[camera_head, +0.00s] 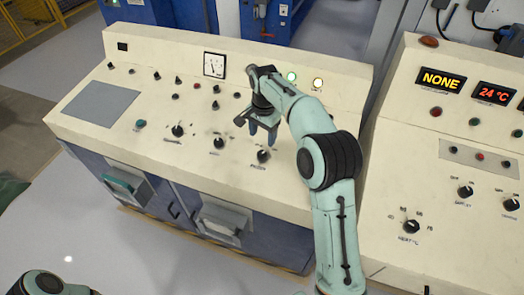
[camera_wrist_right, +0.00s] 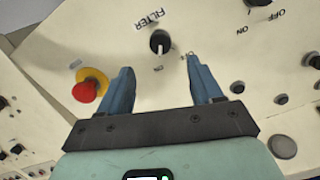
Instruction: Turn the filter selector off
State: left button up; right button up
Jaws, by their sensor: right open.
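The filter selector is a black round knob (camera_wrist_right: 160,42) with a white mark, beside the printed word FILTER, at the top middle of the right wrist view. Its white mark points down in that view, toward a small label that is hard to read. In the head view the knob (camera_head: 263,156) sits near the console's front edge. My right gripper (camera_head: 262,133) is open above the panel, just behind the knob. In the right wrist view its two blue fingers (camera_wrist_right: 160,66) are apart, with the knob beyond and between their tips, not gripped. My left gripper is out of view.
A red emergency button (camera_wrist_right: 86,91) on a yellow base stands left of the fingers in the wrist view. Another knob (camera_head: 217,143) is left of the selector in the head view. A second console (camera_head: 385,240) stands at right. My right arm hides part of the panel.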

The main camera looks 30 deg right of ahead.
aim_at(262, 153)
jog(key=f, duration=0.4)
jog(key=f+b, duration=0.1)
jog(key=f, duration=0.4)
jog(key=shift+w+f, duration=0.2)
jog(key=shift+f, duration=0.1)
jog(key=c, duration=1.1)
